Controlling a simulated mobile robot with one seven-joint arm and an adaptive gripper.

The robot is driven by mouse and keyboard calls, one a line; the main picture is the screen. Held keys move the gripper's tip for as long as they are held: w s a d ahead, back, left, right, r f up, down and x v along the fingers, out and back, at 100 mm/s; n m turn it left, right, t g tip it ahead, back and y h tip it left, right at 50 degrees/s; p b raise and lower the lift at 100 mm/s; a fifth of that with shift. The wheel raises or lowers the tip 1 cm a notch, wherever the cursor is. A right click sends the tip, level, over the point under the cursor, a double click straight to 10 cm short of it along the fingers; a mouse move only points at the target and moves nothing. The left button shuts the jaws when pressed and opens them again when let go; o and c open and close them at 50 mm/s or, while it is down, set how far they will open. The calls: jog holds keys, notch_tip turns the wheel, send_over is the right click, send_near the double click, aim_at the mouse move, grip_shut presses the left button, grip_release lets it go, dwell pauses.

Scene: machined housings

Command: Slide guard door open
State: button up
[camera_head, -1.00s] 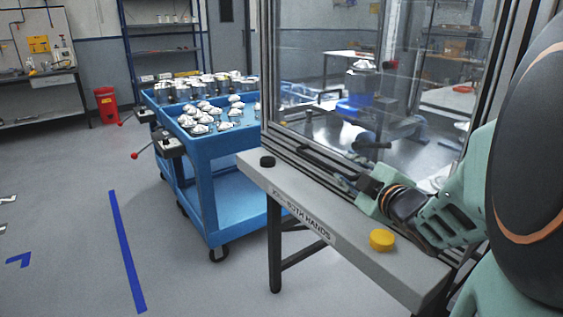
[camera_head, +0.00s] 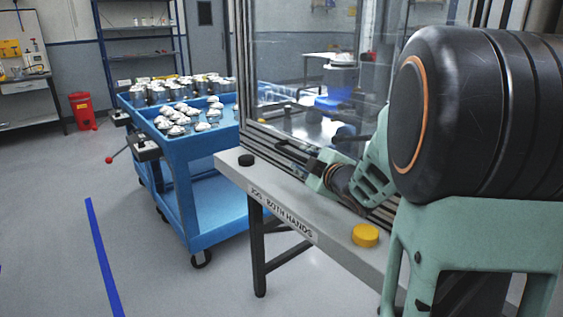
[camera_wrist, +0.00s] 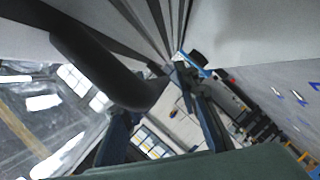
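The guard door (camera_head: 290,100) is a tall clear panel in a grey metal frame, standing above the grey bench ledge in the head view. A dark bar handle (camera_wrist: 100,65) fills the upper left of the wrist view. My gripper (camera_wrist: 160,95) has its two dark fingers spread apart there, with the handle's near end overlapping the left finger. I cannot tell whether the handle lies between the fingers. In the head view my gripper (camera_head: 306,166) is low at the door's frame, and its fingertips are hard to make out.
A blue cart (camera_head: 205,160) with metal parts stands left of the door. A red bin (camera_head: 83,111) is farther back. The floor at left is open.

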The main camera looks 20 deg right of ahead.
jog(key=shift+w, duration=0.35)
grip_shut()
